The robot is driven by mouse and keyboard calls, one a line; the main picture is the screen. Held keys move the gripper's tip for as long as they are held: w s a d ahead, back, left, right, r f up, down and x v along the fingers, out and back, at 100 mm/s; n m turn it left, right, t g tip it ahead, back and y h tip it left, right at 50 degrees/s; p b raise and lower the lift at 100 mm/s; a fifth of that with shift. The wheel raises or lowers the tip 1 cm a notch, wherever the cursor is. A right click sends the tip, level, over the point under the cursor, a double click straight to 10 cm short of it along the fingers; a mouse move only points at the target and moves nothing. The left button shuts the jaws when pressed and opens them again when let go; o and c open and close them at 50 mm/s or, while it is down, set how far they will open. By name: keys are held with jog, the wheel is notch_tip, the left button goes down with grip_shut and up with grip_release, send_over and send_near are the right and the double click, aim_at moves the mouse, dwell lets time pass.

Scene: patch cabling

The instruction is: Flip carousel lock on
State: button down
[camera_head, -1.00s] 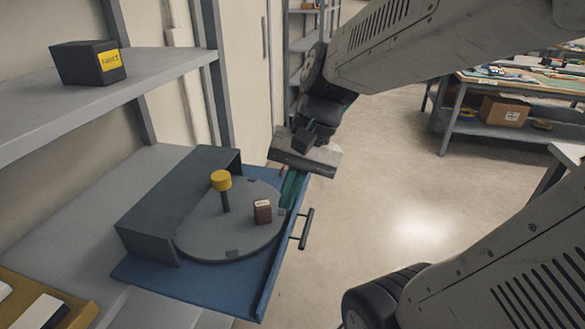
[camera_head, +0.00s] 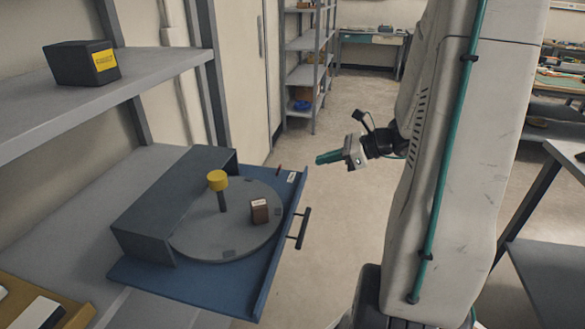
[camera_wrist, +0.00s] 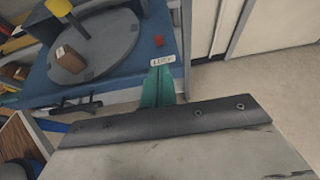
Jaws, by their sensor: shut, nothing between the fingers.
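The grey round carousel (camera_head: 200,235) sits on a blue pull-out tray (camera_head: 262,290), partly under a dark grey housing. A small red lock piece (camera_head: 279,169) is at the tray's far right corner, beside a white label (camera_head: 291,177). In the wrist view the red piece (camera_wrist: 158,40) stands just beyond the label (camera_wrist: 161,62), which seems to read LOCK. Its on or off position cannot be told. My gripper (camera_head: 318,160), with green fingers, is shut and empty in the air right of the tray. In the wrist view its fingers (camera_wrist: 157,84) point toward the label.
A yellow-topped post (camera_head: 218,182) and a brown box (camera_head: 260,211) stand on the carousel. A dark handle (camera_head: 304,229) sticks out from the tray's front. A shelf with a black bin (camera_head: 82,64) is at upper left. The floor right of the tray is open.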

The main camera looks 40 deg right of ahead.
aim_at(293, 177)
jog(key=x, duration=1)
jog(key=shift+r, duration=0.1)
